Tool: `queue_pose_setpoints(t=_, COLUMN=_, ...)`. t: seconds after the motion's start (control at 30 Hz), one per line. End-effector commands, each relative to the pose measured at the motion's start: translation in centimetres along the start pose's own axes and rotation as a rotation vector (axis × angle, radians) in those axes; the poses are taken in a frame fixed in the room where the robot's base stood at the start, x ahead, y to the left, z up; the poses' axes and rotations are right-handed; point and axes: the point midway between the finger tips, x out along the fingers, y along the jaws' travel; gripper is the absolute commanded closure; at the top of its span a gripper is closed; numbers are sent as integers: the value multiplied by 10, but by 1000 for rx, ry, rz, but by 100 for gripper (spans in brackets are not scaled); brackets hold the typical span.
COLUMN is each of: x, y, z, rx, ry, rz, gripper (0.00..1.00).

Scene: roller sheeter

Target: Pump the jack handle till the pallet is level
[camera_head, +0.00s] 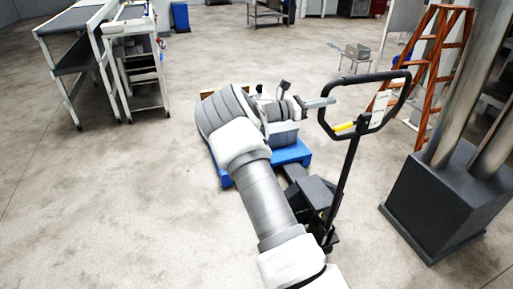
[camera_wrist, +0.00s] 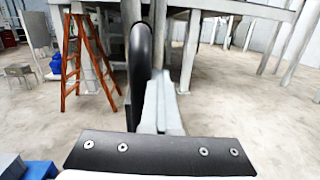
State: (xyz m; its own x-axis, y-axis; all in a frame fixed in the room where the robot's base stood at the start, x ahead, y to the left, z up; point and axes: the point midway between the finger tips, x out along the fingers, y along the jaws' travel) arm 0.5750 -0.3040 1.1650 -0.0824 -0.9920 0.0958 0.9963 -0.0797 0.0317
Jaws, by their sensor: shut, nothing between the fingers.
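The jack handle (camera_head: 345,175) is a black closed loop on a slim post, leaning a little right above the dark pallet jack body (camera_head: 314,194). The blue pallet (camera_head: 298,153) lies low on the floor behind my arm, which hides much of it; I cannot tell whether it is level. My gripper (camera_head: 328,102) is shut and empty at the left side of the loop. In the wrist view, the shut fingers (camera_wrist: 163,85) point forward, just right of a black bar of the handle (camera_wrist: 140,60). I cannot tell whether they touch it.
A grey column machine on a dark base (camera_head: 425,205) stands close on the right, with an orange ladder (camera_head: 440,60) behind it. Shelving carts (camera_head: 135,65) stand at the back left. The floor at left and front left is clear.

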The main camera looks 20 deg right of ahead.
Motion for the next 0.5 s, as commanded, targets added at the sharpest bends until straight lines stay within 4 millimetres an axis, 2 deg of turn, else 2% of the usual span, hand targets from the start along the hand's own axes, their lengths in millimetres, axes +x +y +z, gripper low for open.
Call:
queue_pose_setpoints(t=0.03, x=12, y=20, z=-20, rx=-5, ry=82, rz=107, gripper=100)
queue_pose_setpoints(t=0.4, x=12, y=14, z=-28, rx=-18, ry=81, rz=107, gripper=100)
queue_pose_setpoints(t=0.5, x=11, y=7, z=-29, rx=-21, ry=83, rz=106, gripper=100)
